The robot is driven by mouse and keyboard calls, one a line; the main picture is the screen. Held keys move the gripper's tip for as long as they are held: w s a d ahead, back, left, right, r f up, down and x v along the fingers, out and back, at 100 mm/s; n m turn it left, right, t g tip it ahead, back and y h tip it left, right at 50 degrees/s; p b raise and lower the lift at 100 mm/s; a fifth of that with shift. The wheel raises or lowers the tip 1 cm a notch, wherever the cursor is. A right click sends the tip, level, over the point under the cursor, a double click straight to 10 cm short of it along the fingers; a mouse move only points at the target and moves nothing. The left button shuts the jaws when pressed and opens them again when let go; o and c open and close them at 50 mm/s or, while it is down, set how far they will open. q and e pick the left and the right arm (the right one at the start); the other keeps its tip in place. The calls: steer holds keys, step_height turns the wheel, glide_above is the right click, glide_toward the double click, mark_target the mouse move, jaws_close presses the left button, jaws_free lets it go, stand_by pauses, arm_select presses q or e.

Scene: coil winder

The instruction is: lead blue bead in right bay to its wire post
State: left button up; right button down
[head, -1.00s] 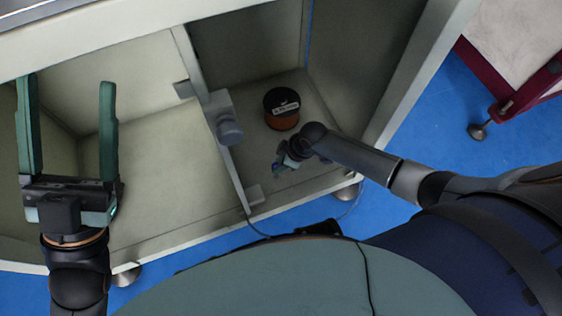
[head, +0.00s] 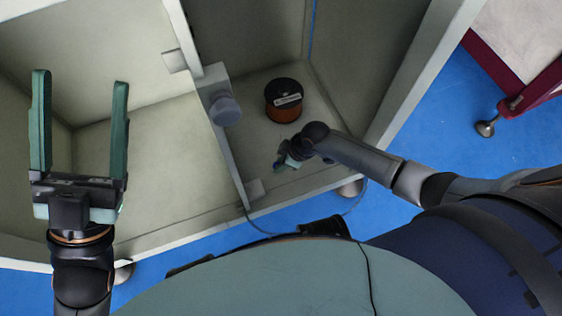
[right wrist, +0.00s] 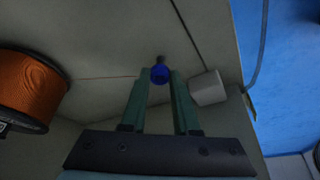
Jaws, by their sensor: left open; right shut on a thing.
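In the right wrist view, the blue bead (right wrist: 160,73) sits between the tips of my right gripper (right wrist: 158,76), which is shut on it. A thin orange wire runs from the copper spool (right wrist: 28,92) at left toward the bead. A small dark tip shows just beyond the bead; I cannot tell whether it is the wire post. In the head view, my right gripper (head: 281,163) is low inside the right bay (head: 322,110), in front of the spool (head: 284,100); the bead is too small to make out there. My left gripper (head: 80,78) is open and empty over the left bay.
A divider (head: 232,165) with a grey round knob (head: 224,110) separates the bays. A pale block (head: 254,190) sits low on it; a pale cylinder (right wrist: 208,88) is right of my right fingers. A dark cable (head: 262,232) runs below the cabinet's front edge.

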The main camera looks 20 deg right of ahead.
steer(key=shift+f, duration=0.25)
steer(key=shift+f, duration=0.85)
steer(key=c, duration=0.6)
jaws_free()
steer(key=p+v, duration=0.4)
steer(key=v, duration=0.3)
steer(key=shift+w+a, duration=0.1)
steer(key=shift+r, duration=0.3)
steer(key=shift+r+p, duration=0.1)
steer(key=shift+p, duration=0.2)
